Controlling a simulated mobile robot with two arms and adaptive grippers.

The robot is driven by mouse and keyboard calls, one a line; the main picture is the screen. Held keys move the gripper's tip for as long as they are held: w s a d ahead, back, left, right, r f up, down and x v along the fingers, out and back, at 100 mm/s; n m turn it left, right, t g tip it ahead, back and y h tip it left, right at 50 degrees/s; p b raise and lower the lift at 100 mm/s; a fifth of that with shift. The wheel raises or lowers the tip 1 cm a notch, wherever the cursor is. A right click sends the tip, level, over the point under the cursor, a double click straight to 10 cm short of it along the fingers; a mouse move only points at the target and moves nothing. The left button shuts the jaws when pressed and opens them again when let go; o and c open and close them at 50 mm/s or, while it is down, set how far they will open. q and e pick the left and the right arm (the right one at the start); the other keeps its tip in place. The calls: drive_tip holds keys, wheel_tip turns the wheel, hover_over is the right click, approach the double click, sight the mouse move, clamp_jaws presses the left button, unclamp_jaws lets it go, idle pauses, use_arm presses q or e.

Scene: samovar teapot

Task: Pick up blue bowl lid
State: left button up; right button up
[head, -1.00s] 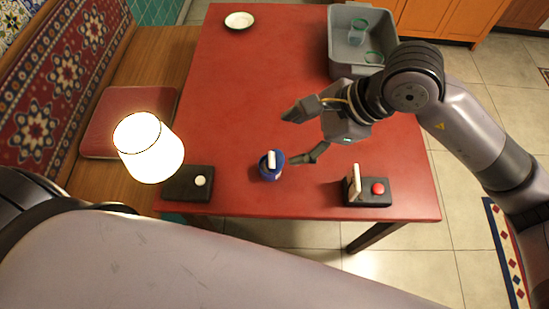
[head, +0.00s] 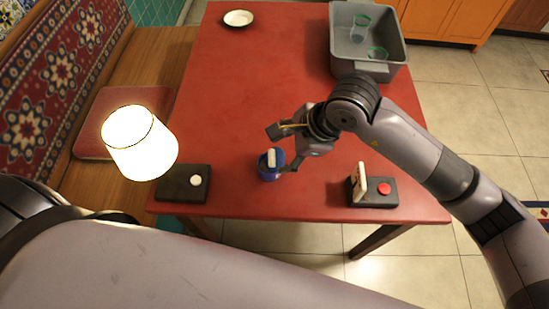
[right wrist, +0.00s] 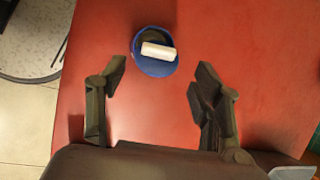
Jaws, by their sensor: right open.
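The blue bowl lid (head: 263,165) is a small round blue piece with a white bar-shaped handle on top. It sits near the front middle of the red table; whether a bowl is under it is hard to tell. In the right wrist view the lid (right wrist: 155,67) lies just beyond the fingertips, roughly centred between them, with its white handle nearly crosswise. My right gripper (head: 280,151) is open and empty, to the right of the lid and close to it. It also shows in the right wrist view (right wrist: 161,70). My left gripper is not in view.
A glowing lamp (head: 140,145) and a dark box with a white button (head: 183,185) are at left. A dark box with a red button and upright pale piece (head: 372,191) is at right. A grey bin (head: 345,66) with glasses and a white plate (head: 238,18) stand at the back.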

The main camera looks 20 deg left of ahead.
sight(273, 157)
drive_tip(key=x, duration=0.1)
drive_tip(key=b+x, duration=0.1)
drive_tip(key=x, duration=0.2)
drive_tip(key=shift+s+a+f, duration=0.25)
drive_tip(key=shift+a, duration=0.15)
drive_tip(key=c, duration=0.9)
drive_tip(key=shift+r, duration=0.1)
